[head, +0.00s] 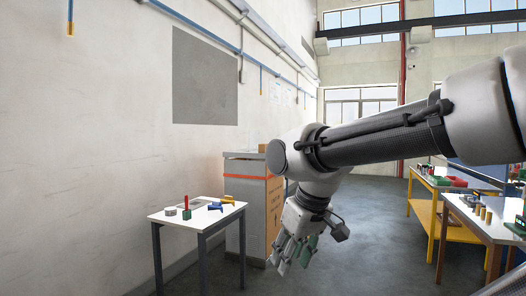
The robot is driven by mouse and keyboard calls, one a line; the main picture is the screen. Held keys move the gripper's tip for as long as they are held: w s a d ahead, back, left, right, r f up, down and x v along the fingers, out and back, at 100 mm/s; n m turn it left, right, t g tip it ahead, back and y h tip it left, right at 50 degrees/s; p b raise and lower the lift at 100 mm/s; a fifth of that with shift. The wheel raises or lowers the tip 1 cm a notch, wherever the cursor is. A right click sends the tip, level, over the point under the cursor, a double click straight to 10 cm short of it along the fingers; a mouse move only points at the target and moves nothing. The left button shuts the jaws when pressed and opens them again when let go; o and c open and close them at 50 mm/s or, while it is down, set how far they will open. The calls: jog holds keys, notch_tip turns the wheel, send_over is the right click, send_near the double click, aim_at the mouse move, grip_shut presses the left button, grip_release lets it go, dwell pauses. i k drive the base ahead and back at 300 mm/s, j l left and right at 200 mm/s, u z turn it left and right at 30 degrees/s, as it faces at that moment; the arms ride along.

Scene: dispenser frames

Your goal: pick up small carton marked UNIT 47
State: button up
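A small brown box (262,148) sits on top of a tall grey cabinet-like stand (244,155) by the left wall. It is the only small carton-like thing I can make out, and it is too small to read any marking. My gripper (292,262) hangs at the end of my arm, pointing down, in front of and lower than the stand's right side. Its fingers look spread apart, with nothing visible between them. It is clear of the small box.
A white table (165,217) at left holds several small coloured parts. A yellow bench (425,210) and another table (490,232) stand at right. Grey floor (385,235) is open between.

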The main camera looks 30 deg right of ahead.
aim_at(262, 147)
jog(key=i+l+z, duration=0.2)
jog(key=z, duration=0.15)
jog(key=i+l+z, duration=0.1)
jog(key=i+z, duration=0.2)
jog(key=i+l+z, duration=0.15)
jog(key=i+z, duration=0.2)
jog(key=i+l+z, duration=0.1)
jog(key=i+z, duration=0.55)
jog(key=i, duration=1.55)
